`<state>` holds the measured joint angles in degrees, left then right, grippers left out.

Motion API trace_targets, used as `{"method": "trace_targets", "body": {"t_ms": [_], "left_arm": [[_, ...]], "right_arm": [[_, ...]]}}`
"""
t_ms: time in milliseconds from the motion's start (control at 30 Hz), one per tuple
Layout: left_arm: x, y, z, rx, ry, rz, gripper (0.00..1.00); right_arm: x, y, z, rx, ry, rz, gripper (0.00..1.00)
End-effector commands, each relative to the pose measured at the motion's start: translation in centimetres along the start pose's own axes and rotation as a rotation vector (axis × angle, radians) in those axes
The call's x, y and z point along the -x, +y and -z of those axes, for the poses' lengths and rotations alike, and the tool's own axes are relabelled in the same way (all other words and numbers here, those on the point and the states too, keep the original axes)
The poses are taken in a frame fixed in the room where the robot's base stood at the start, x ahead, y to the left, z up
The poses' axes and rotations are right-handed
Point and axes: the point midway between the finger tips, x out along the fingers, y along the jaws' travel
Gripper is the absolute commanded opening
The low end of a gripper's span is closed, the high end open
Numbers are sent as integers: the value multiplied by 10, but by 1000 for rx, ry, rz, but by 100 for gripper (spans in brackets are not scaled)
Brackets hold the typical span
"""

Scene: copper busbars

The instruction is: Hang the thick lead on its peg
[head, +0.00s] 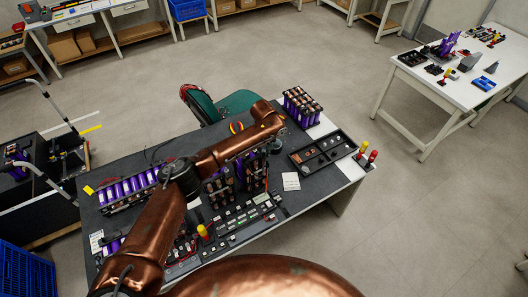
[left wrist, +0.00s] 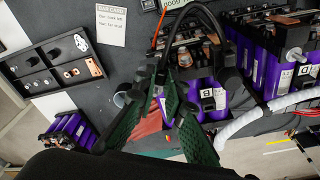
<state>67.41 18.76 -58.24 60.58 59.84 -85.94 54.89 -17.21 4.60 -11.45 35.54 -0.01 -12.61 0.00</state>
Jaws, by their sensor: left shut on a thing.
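The thick lead (left wrist: 203,12) is a black cable that arcs over a purple battery module in the left wrist view. One end of it comes down between my left gripper's green-padded fingers (left wrist: 166,84). The fingers are shut on it, though the exact grip spot is dark and partly hidden. In the head view my left gripper (head: 274,145) is small and dark at the end of the copper arm, over the far part of the grey bench. The lead cannot be made out there. I cannot pick out the peg in either view. My right gripper is not in view.
Purple battery modules (left wrist: 205,85) stand close beside the fingers, with another module (left wrist: 280,55) to the right. A black parts tray (left wrist: 50,65) and a paper card (left wrist: 102,25) lie on the bench. Another battery pack (head: 302,106) stands at the bench's far corner.

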Motion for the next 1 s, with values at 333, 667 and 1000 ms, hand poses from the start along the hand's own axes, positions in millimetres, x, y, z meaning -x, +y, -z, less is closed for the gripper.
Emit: {"method": "trace_targets", "body": {"t_ms": [333, 667, 1000], "left_arm": [[-4, 0, -1, 0, -1, -1, 0], [-5, 0, 0, 0, 0, 0, 17], [-4, -1, 0, 0, 0, 0, 30]], "right_arm": [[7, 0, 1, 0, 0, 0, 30], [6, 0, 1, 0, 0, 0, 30], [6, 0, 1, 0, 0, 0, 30]]}}
